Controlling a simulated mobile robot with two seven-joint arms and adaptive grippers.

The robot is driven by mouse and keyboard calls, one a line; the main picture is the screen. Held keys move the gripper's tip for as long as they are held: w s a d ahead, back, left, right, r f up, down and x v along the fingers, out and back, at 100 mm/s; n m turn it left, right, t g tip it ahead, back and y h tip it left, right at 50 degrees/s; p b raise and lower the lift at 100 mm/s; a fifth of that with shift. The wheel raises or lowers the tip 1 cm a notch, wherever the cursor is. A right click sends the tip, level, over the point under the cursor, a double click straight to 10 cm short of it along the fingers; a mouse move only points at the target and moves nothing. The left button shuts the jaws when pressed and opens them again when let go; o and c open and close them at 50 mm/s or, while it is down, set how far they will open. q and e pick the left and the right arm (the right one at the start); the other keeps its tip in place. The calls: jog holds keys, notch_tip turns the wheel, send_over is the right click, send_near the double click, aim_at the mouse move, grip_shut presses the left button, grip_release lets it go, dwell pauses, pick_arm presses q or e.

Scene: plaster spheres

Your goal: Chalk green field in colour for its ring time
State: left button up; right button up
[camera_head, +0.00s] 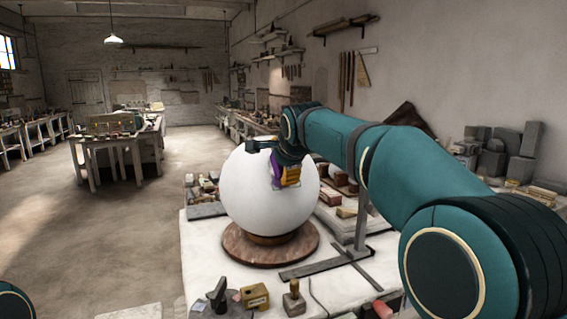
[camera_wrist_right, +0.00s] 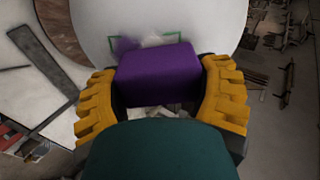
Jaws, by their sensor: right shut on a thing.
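A large white plaster sphere (camera_head: 250,200) rests on a round brown wooden base on the worktable. My right gripper (camera_head: 287,178) is at the sphere's right front side. In the right wrist view its ribbed yellow fingers are shut on a purple block (camera_wrist_right: 157,75). The block is right at the sphere's surface; whether it touches cannot be told. Thin green corner lines mark a field (camera_wrist_right: 153,41) on the sphere behind the block. Purple colour shows in its left part and a whitish patch beside it. The block hides the lower part. My left gripper is out of view.
The worktable (camera_head: 205,255) holds a metal square (camera_head: 325,263) right of the base, with small blocks and tools in front (camera_head: 255,295). Stone pieces (camera_head: 500,150) stand at the right. Open floor (camera_head: 100,240) lies left of the table.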

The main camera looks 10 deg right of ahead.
jog(key=shift+w+f, duration=0.25)
jog(key=shift+w, duration=0.15)
jog(key=shift+s+d+f+b, duration=0.1)
jog(key=shift+s+f+b, duration=0.6)
jog(key=shift+b, duration=0.55)
jog(key=shift+w+r+p, duration=0.6)
jog(key=shift+r+p, duration=0.15)
jog(key=shift+p, duration=0.5)
jog(key=shift+w, duration=0.1)
jog(key=shift+r, duration=0.1)
jog(key=shift+w+a+r+p, duration=0.25)
jog(key=shift+w+r+p, duration=0.4)
jog(key=shift+p, duration=0.7)
jog(key=shift+s+f+b, duration=0.45)
jog(key=shift+f+b, duration=0.25)
jog(key=shift+b, duration=0.35)
jog(key=shift+s+d+f+b, duration=0.15)
jog(key=shift+s+b, duration=0.1)
jog(key=shift+b, duration=0.15)
